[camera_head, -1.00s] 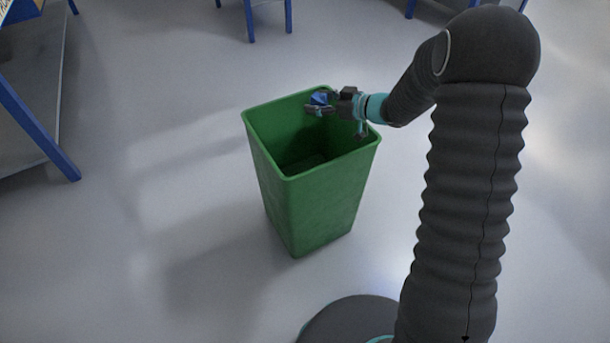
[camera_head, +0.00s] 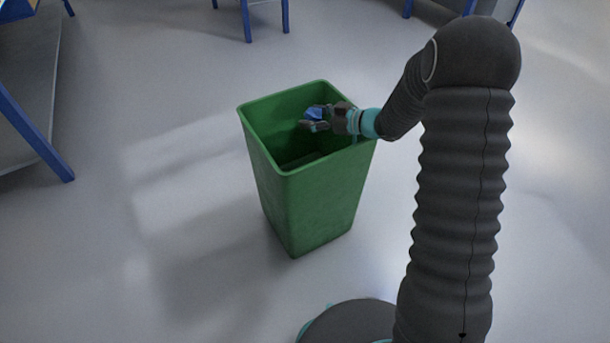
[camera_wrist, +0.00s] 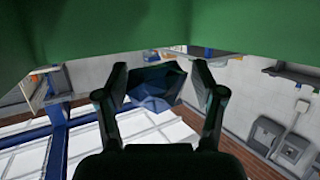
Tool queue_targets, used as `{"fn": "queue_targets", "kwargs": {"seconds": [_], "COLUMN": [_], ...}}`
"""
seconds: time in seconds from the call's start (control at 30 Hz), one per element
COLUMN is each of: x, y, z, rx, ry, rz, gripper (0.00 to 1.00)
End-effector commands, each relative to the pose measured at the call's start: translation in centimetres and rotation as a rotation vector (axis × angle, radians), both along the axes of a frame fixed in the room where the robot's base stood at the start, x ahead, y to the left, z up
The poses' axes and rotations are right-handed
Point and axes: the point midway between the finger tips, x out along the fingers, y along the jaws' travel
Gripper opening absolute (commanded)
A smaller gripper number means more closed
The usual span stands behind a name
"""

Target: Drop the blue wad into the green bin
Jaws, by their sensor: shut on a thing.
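The green bin (camera_head: 313,203) stands upright on the floor with its open top facing up. My gripper (camera_head: 310,119) is over the bin's opening, near the right side of the rim. It is shut on the blue wad (camera_head: 314,112), a small crumpled faceted lump. In the wrist view the wad (camera_wrist: 156,86) sits between the two fingers of my gripper (camera_wrist: 163,84). Green bin walls (camera_wrist: 160,20) fill the top of that view. The bin's floor is partly hidden by its front wall and my gripper.
A blue-legged table (camera_head: 35,125) stands at the left edge. Other blue table legs (camera_head: 247,20) show at the back. The grey floor (camera_head: 180,140) around the bin is clear.

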Motion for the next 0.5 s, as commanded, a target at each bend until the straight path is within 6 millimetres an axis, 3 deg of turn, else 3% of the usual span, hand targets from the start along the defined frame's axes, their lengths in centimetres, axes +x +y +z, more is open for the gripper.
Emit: {"fn": "queue_targets", "kwargs": {"seconds": [0.17,0.2,0.3,0.5], "x": [0.01,0.01,0.01,0.01], "y": [0.00,0.00,0.00,0.00], "z": [0.09,0.09,0.09,0.09], "rx": [0.000,0.000,0.000,0.000], "ry": [0.000,0.000,0.000,0.000], "rz": [0.000,0.000,0.000,0.000], "gripper": [0.48,0.78,0.98,0.98]}}
